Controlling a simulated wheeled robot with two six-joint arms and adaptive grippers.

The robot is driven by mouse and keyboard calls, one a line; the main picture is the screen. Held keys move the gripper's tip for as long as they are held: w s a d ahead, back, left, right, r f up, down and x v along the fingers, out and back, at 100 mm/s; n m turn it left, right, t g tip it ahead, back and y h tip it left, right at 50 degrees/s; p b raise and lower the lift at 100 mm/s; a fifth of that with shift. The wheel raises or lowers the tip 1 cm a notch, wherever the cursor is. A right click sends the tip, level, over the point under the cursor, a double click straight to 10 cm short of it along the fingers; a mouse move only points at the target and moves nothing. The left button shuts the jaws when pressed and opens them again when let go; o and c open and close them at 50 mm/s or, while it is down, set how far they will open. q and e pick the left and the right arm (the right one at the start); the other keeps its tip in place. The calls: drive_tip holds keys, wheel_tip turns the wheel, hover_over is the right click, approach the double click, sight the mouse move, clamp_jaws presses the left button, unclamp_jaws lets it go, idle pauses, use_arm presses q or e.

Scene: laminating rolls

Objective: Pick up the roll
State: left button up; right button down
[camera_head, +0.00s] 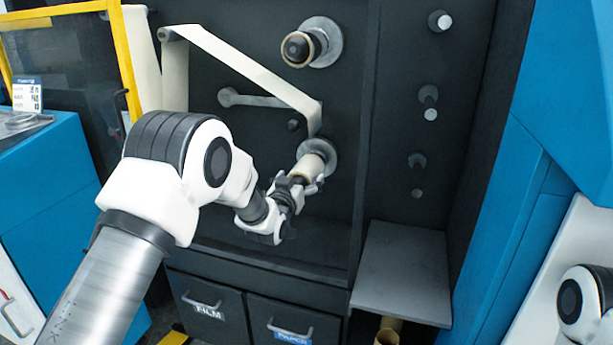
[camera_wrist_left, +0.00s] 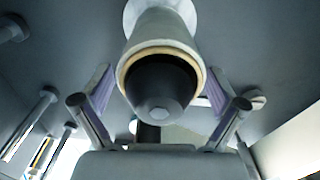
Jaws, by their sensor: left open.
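The cream roll (camera_head: 310,167) sits on the lower spindle of the dark machine panel, with a pale web of film (camera_head: 255,72) running down to it. My left gripper (camera_head: 300,182) is at the roll's near end, fingers open on either side of it. In the left wrist view the roll (camera_wrist_left: 162,38) shows end-on, with a tan core rim and a dark spindle tip inside. The left gripper's fingers (camera_wrist_left: 160,92) stand apart to its left and right, with gaps visible. My right gripper is out of view; only part of the right arm shows at the lower right.
An upper spindle (camera_head: 302,47) carries a thin tan core. Several metal pegs stick out of the right panel. Below are a FILM drawer (camera_head: 208,306), a PAPER drawer (camera_head: 293,326) and a grey shelf (camera_head: 402,268) with brown tubes (camera_head: 388,331) under it. Blue cabinets flank the machine.

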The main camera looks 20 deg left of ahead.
use_arm(q)
drive_tip(key=w, duration=0.2)
drive_tip(key=shift+w+f, duration=0.1)
drive_tip(key=shift+w, duration=0.2)
drive_tip(key=shift+s, duration=0.1)
drive_tip(key=c, duration=1.3)
drive_tip(key=shift+o, duration=0.2)
drive_tip(key=s+p, duration=0.1)
drive_tip(key=s, duration=1.7)
drive_tip(key=shift+a, duration=0.3)
